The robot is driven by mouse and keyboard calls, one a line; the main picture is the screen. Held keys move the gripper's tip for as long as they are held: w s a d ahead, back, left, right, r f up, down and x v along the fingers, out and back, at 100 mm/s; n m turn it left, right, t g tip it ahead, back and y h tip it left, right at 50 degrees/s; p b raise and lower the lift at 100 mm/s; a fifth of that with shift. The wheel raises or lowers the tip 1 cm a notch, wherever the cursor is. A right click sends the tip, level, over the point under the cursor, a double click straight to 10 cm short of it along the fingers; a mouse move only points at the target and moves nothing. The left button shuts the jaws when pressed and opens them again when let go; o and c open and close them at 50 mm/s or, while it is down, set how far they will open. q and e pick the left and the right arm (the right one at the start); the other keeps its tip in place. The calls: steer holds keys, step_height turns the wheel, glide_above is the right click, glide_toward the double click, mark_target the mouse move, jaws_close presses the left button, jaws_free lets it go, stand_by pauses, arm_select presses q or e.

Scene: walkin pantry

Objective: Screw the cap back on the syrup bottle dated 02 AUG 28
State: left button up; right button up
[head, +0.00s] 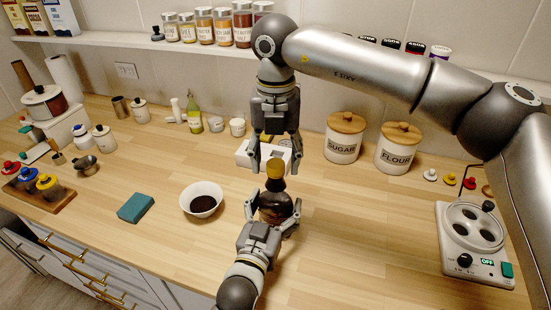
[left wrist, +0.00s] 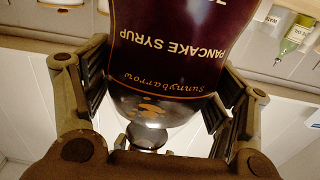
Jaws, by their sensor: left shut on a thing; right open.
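The syrup bottle (head: 274,208) is dark and upright at the middle of the counter, with an orange-yellow cap (head: 275,168) at the top of its neck. I cannot tell whether the cap is threaded on. My left gripper (head: 272,212) is shut on the bottle's body from the near side. In the left wrist view the bottle (left wrist: 175,60) sits between the fingers, its purple "Pancake Syrup" label upside down. My right gripper (head: 275,160) points down from above, open, with its fingers on either side of the cap. No date is readable.
A white bowl (head: 203,198) with dark contents and a teal block (head: 136,207) lie left of the bottle. A white box (head: 243,155) is close behind. Sugar (head: 345,139) and flour (head: 397,150) canisters stand back right, an appliance (head: 474,240) far right. The counter right of the bottle is clear.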

step_height(320, 180, up, 11)
stand_by(0.3)
arm_select(q)
steer(key=o, duration=2)
steer(key=v, duration=1.2)
